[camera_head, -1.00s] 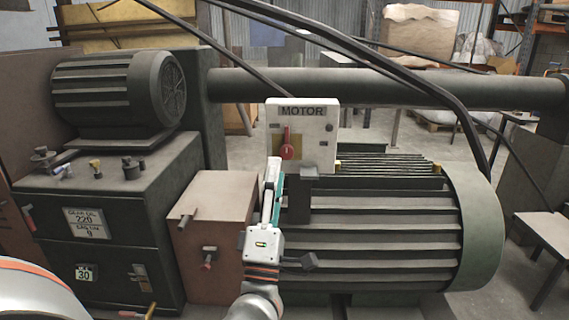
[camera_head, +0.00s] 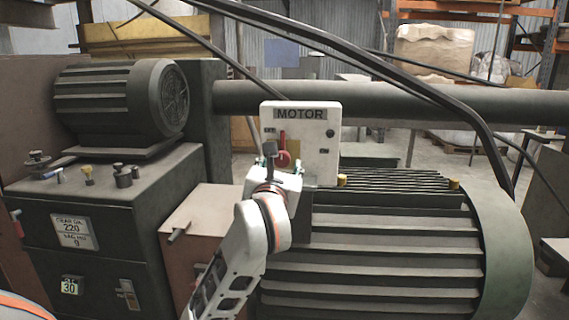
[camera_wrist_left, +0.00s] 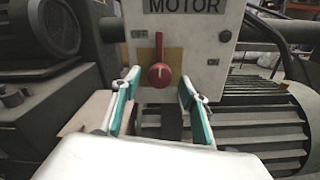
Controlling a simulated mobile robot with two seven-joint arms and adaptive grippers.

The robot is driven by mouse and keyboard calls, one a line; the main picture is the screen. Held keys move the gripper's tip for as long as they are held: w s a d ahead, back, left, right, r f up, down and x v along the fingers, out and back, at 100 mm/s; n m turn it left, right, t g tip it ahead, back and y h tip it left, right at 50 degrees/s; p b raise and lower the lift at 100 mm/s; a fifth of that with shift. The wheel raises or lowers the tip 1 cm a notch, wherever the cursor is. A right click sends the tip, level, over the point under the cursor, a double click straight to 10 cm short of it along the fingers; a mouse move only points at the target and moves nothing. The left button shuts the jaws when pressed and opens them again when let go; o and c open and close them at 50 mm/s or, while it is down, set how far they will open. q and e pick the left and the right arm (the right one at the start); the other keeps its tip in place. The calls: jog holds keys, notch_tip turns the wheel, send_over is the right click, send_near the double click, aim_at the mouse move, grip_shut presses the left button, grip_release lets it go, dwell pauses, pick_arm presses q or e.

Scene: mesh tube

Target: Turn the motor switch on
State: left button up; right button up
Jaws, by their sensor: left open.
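The motor switch is a red knob (camera_head: 283,157) with its lever pointing up, on a white box (camera_head: 315,150) labelled MOTOR. In the left wrist view the red knob (camera_wrist_left: 160,74) sits on a yellow plate, centred ahead of my fingers. My left gripper (camera_head: 270,166) is in front of the box, its body hiding the lower part of the box and knob plate. In the left wrist view my left gripper (camera_wrist_left: 160,95) is open, with teal-padded fingers either side of and below the knob, apparently empty. My right gripper is not in view.
A large ribbed green motor (camera_head: 400,245) fills the lower right. A smaller ribbed motor (camera_head: 120,105) sits on a dark gearbox (camera_head: 110,200) at left. Black cables (camera_head: 410,85) hang across the upper right. A thick horizontal pipe (camera_head: 400,103) runs behind the box.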

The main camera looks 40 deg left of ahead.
aim_at(281, 161)
pick_arm(q)
jog(key=shift+x, duration=1.2)
jog(key=shift+w+a+b, duration=0.3)
jog(key=shift+w, duration=0.1)
